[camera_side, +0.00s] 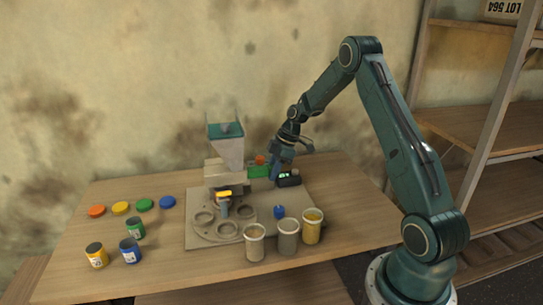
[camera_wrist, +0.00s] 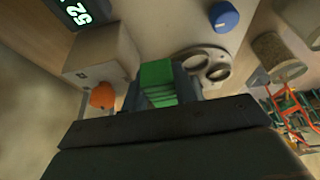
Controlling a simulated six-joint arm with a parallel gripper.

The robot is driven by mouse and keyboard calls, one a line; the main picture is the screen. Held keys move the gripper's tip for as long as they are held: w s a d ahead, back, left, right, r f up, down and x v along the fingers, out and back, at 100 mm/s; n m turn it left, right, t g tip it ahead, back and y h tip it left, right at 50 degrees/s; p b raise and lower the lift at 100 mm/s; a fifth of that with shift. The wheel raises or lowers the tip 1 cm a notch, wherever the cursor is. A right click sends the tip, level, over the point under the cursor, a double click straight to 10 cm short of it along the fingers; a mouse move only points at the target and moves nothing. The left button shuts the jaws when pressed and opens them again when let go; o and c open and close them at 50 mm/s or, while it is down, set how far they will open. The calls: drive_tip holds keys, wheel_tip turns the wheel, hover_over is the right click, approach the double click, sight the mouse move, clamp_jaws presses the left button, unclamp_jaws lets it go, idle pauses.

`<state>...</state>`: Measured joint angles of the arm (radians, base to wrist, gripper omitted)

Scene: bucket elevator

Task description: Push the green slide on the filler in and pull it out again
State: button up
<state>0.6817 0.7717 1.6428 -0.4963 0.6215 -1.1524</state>
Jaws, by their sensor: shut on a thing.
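The filler (camera_side: 226,150), with its green-rimmed hopper, stands at the back middle of the table in the side view. Its green slide (camera_side: 257,171) sticks out on the right. My gripper (camera_side: 276,168) is at the slide's right end. In the wrist view the green slide (camera_wrist: 157,80) lies between the two dark fingers of my gripper (camera_wrist: 160,88), which is shut on it. The slide's inner end is hidden, so I cannot tell how far in it is.
An orange knob (camera_side: 260,160) is close by the slide. A small display box (camera_side: 288,179) stands just right of it and a blue knob (camera_side: 279,211) in front. Several tubs (camera_side: 288,238) line the front.

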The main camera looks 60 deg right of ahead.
sight(258, 168)
drive_tip(key=shift+w+a, duration=1.95)
drive_tip(key=shift+w, duration=0.05)
drive_tip(key=shift+s+d, duration=0.1)
drive_tip(key=shift+d, duration=0.05)
idle(1.9)
drive_tip(key=shift+s+d+r, duration=0.1)
drive_tip(key=shift+s+d, duration=1.85)
drive_tip(key=shift+d, duration=0.05)
drive_tip(key=shift+s, duration=0.1)
drive_tip(key=shift+a, duration=0.1)
idle(1.2)
drive_tip(key=o, duration=0.7)
drive_tip(key=shift+o, duration=0.2)
